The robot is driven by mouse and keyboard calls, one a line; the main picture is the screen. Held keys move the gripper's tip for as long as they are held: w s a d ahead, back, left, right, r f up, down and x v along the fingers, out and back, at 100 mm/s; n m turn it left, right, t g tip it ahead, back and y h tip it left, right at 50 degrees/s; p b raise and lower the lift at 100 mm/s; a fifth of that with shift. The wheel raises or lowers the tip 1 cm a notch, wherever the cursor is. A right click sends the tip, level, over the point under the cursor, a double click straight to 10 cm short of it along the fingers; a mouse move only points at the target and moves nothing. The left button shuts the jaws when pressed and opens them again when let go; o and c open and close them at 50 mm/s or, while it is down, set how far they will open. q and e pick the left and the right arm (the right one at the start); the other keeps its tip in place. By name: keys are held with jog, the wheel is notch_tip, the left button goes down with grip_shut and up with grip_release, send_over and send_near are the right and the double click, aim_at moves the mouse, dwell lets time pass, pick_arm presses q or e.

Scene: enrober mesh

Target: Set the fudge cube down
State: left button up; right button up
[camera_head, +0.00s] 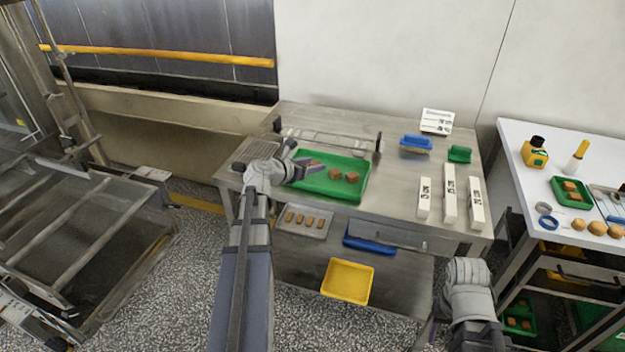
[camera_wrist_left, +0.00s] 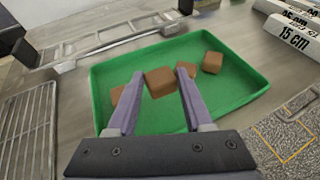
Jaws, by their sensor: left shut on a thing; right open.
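My left gripper (camera_head: 308,166) is over the green tray (camera_head: 352,192) on the steel table. In the left wrist view its two fingers are shut on a brown fudge cube (camera_wrist_left: 159,82), held inside the outline of the tray (camera_wrist_left: 245,92). I cannot tell whether the held cube touches the tray floor. Other brown cubes lie in the tray: one to the right (camera_wrist_left: 212,62), one partly behind the right finger (camera_wrist_left: 188,68), and one mostly hidden by the left finger (camera_wrist_left: 117,94). My right arm shows at the lower right in the head view, but its fingertips do not.
A wire rack (camera_wrist_left: 27,128) lies left of the tray, and a metal frame stands behind it. A small tray of brown bars (camera_head: 305,222), blue tray (camera_head: 368,243) and yellow tray (camera_head: 347,281) sit lower in front. Steel between tray and blocks is clear.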

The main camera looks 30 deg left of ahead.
aim_at(312, 181)
pick_arm(q)
jog(key=shift+f+b, duration=1.95)
jog(key=shift+r, duration=0.15)
jog(key=o, duration=0.7)
